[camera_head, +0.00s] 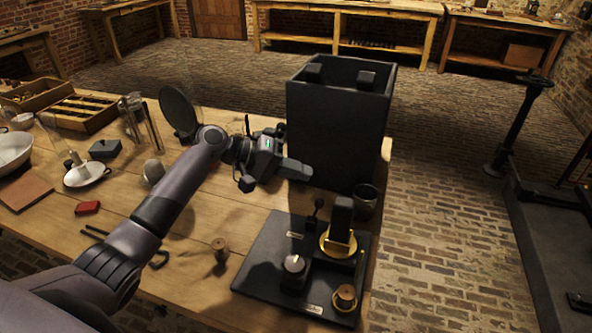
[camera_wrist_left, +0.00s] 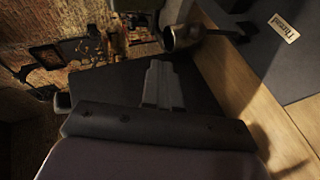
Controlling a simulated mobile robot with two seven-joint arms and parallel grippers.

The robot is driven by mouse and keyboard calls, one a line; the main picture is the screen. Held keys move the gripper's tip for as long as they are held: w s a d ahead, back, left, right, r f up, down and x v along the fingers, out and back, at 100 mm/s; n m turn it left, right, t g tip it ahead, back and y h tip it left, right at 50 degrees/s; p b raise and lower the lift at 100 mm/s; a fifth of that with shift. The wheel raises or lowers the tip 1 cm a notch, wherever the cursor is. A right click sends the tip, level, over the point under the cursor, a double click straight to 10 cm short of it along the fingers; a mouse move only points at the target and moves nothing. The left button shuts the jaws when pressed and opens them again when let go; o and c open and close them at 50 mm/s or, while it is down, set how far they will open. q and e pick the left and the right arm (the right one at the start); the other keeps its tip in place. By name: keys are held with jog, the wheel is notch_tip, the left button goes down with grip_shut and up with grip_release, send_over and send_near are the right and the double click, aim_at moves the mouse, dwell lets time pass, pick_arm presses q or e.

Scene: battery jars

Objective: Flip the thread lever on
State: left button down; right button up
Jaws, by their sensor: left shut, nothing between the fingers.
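A black base plate (camera_head: 265,262) lies at the right front of the wooden table. A small black ball-topped lever (camera_head: 316,209) stands up from its back part, near a small pale label. A label reading "Thread" (camera_wrist_left: 284,28) shows on the plate in the left wrist view. My left gripper (camera_head: 297,170) is shut and empty, above and behind the lever and apart from it. Its closed fingers (camera_wrist_left: 160,85) also show in the wrist view. The right gripper is not in view.
The plate also carries a dark upright block on a brass disc (camera_head: 337,246), a dark knob (camera_head: 294,268) and a brass-ringed post (camera_head: 345,297). A tall black open box (camera_head: 336,130) stands behind. A dark cup (camera_head: 365,200) is beside the plate.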

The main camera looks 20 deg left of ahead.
pick_arm(q)
jog(key=s+a+r, duration=0.3)
jog(key=a+r, duration=0.3)
jog(key=r, duration=0.1)
jog(key=shift+s+a+r+b, duration=0.15)
jog(key=shift+s+a+b, duration=0.15)
jog(key=shift+s+b, duration=0.1)
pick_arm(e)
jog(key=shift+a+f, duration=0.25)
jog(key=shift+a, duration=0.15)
